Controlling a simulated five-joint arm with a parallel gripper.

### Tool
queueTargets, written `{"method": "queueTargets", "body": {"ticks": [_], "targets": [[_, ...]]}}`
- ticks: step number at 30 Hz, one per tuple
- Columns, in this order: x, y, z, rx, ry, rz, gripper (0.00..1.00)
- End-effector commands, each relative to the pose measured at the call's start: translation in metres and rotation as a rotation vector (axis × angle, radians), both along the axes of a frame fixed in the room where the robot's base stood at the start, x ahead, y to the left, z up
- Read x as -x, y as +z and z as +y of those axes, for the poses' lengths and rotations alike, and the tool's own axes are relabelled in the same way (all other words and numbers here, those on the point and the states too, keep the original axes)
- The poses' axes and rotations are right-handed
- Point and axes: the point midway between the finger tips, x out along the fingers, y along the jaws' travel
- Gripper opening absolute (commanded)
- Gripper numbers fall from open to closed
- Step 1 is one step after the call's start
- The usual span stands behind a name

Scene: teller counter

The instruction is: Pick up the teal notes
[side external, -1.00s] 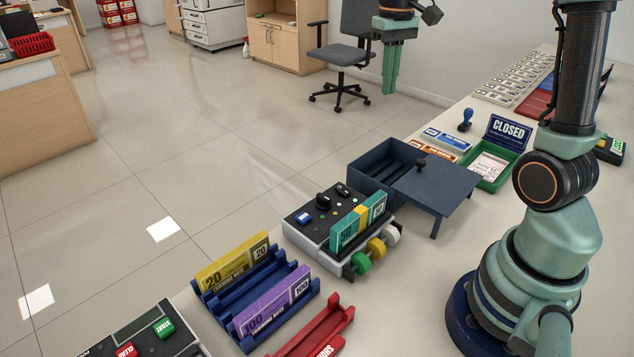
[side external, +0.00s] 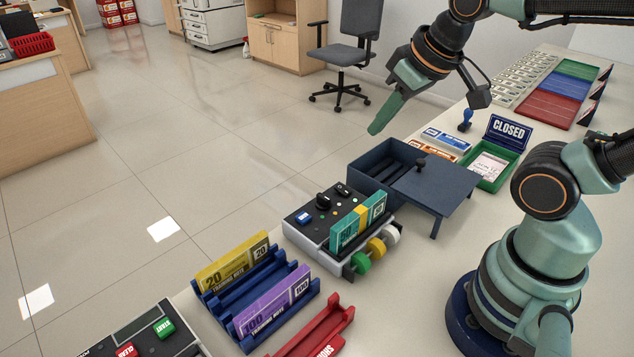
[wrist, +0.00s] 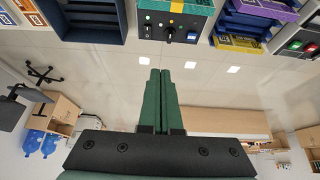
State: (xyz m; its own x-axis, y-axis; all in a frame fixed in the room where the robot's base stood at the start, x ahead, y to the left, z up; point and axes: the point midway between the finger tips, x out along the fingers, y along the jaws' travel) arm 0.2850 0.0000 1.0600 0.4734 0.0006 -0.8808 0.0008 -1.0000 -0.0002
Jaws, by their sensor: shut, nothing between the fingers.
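The teal notes (side external: 346,231) are a banded bundle with a yellow strap. They stand upright on the black-topped machine (side external: 306,219) in the middle of the counter. In the wrist view the teal notes (wrist: 195,4) show as a strip at the top edge, on the machine. My gripper (side external: 374,130) is in the air above and behind the dark blue box, well apart from the notes, tilted down to the left. In the wrist view its green fingers (wrist: 157,75) are together, with nothing between them.
A dark blue box (side external: 366,183) with a sliding lid stands just behind the machine. A blue rack (side external: 222,301) holds yellow notes (side external: 232,262) and purple notes (side external: 272,306) in front. A red rack (side external: 325,326) lies nearby. A green tray (side external: 497,180) and a CLOSED sign (side external: 508,131) stand farther back.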

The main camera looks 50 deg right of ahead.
Motion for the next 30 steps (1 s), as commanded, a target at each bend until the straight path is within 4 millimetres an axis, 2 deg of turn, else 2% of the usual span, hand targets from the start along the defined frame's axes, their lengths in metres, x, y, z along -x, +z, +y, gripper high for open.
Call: {"method": "queueTargets", "body": {"ticks": [8,9,13,24,26,30], "targets": [[0.0,0.0,0.0,0.0,-0.001,0.001,0.0],[0.0,0.0,0.0,0.0,-0.001,0.001,0.08],[0.0,0.0,0.0,0.0,-0.001,0.001,0.57],[-0.001,-0.001,0.0,0.013,0.025,0.011,0.57],[-0.001,-0.003,0.001,0.035,0.072,0.029,0.57],[-0.003,-0.013,0.005,0.133,0.3,0.109,0.57]]}}
